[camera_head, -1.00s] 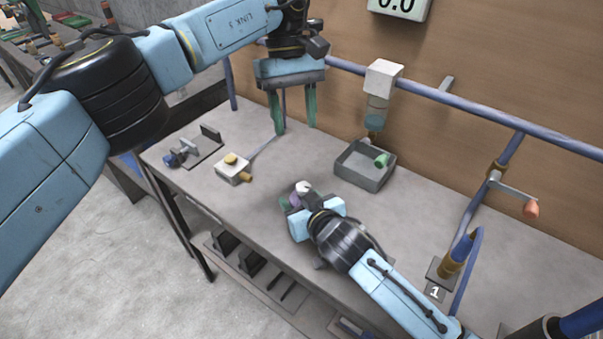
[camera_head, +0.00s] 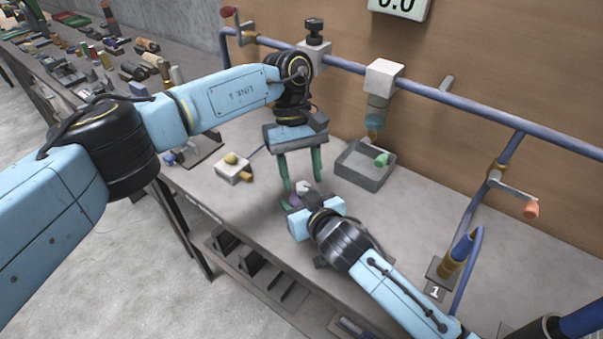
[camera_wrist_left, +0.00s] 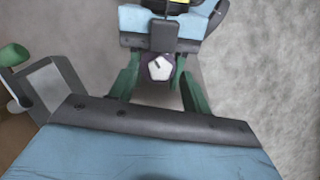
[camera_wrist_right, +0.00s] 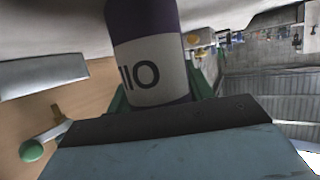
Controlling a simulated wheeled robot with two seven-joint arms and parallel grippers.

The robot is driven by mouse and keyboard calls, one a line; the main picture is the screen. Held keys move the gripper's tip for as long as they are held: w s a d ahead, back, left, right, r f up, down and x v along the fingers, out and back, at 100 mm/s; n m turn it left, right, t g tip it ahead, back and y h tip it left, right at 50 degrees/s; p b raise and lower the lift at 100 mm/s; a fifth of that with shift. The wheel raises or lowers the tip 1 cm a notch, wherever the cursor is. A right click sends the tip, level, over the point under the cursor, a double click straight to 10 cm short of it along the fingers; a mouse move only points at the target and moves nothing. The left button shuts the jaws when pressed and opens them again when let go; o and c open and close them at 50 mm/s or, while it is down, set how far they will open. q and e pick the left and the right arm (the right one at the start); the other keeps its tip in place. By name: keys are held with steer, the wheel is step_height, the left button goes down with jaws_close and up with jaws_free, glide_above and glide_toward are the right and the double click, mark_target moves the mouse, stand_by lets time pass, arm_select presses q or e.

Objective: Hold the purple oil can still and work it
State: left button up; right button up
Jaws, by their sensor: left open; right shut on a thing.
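The purple oil can (camera_wrist_right: 150,45) has a white label with dark characters and fills the upper middle of the right wrist view. My right gripper (camera_wrist_right: 160,92) is shut around its body. In the head view the can (camera_head: 295,201) is mostly hidden by my right gripper (camera_head: 305,208), and a pale top shows. My left gripper (camera_head: 302,184) is open, its green fingers pointing down just above and behind the can. In the left wrist view the can's white top (camera_wrist_left: 159,68) lies between the fingers of the left gripper (camera_wrist_left: 160,90), which appear apart from it.
A grey tray (camera_head: 350,172) holding a green item stands behind the right gripper. A white block with a yellow knob (camera_head: 232,170) is to the left. A dispenser (camera_head: 378,100) hangs from the blue rail. A numbered post (camera_head: 445,265) stands at right.

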arm_select(q)
steer(key=shift+s+f, duration=0.1)
steer(key=shift+f, duration=0.25)
steer(key=c, duration=1)
steer(key=shift+s+a+n+t+h, duration=0.1)
steer(key=shift+n+t+h, duration=0.25)
steer(key=shift+n, duration=0.85)
steer(key=shift+a+n+t+h, duration=0.1)
steer(key=shift+n+t+h, duration=0.2)
steer(key=shift+n, duration=0.9)
steer(key=o, duration=1)
steer(key=shift+r, duration=0.1)
steer(key=v, duration=1.2)
steer(key=shift+a, duration=0.1)
